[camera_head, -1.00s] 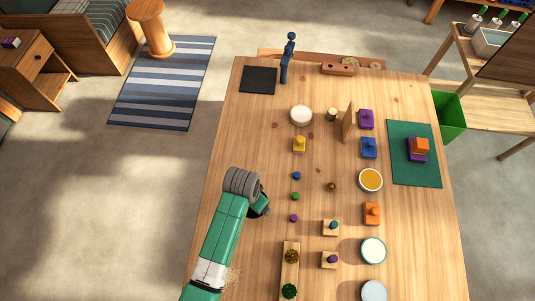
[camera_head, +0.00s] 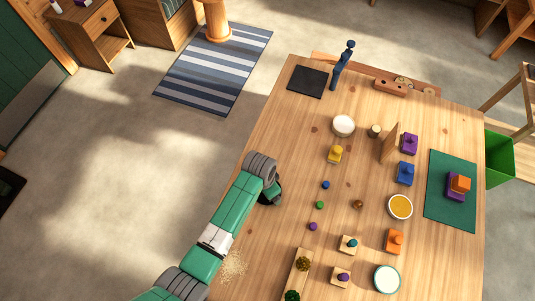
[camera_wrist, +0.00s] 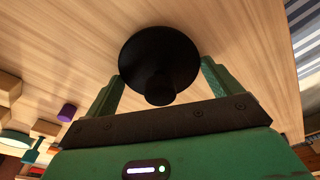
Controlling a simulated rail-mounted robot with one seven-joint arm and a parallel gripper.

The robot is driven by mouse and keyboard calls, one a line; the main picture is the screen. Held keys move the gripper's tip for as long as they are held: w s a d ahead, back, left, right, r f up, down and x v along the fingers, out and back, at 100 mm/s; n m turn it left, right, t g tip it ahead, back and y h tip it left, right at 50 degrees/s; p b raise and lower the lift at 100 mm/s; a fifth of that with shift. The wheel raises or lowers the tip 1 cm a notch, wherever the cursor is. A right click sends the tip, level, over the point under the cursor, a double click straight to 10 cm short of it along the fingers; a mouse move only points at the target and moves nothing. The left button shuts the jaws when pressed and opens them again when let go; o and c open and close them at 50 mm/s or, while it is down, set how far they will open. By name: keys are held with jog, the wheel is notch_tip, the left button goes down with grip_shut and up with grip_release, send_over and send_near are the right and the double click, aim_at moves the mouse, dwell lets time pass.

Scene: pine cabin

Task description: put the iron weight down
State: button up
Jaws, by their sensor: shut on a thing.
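The iron weight (camera_wrist: 158,58) is a black piece with a wide round disc and a narrower knob, seen in the wrist view. My gripper (camera_wrist: 163,80) has its two green fingers on either side of it and is shut on it. The pale wooden table top lies behind the weight; I cannot tell whether the weight touches it. In the head view my gripper (camera_head: 270,193) is over the left part of the table, mostly hidden by my wrist, and the weight cannot be made out clearly. A black square mat (camera_head: 308,82) lies bare at the table's far left corner.
A green mat (camera_head: 437,205) bears stacked blocks. The table between my gripper and the black mat is clear.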

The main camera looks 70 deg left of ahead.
dwell(0.3)
jog(key=o, duration=1.7)
jog(key=shift+f, duration=0.1)
jog(key=r, duration=0.4)
jog(key=s+r+p, duration=0.1)
jog(key=r, duration=0.3)
jog(key=r+p, duration=0.1)
jog(key=r, duration=0.3)
jog(key=shift+s+d+r, duration=0.1)
jog(key=shift+s+d, duration=0.05)
jog(key=shift+d, duration=0.15)
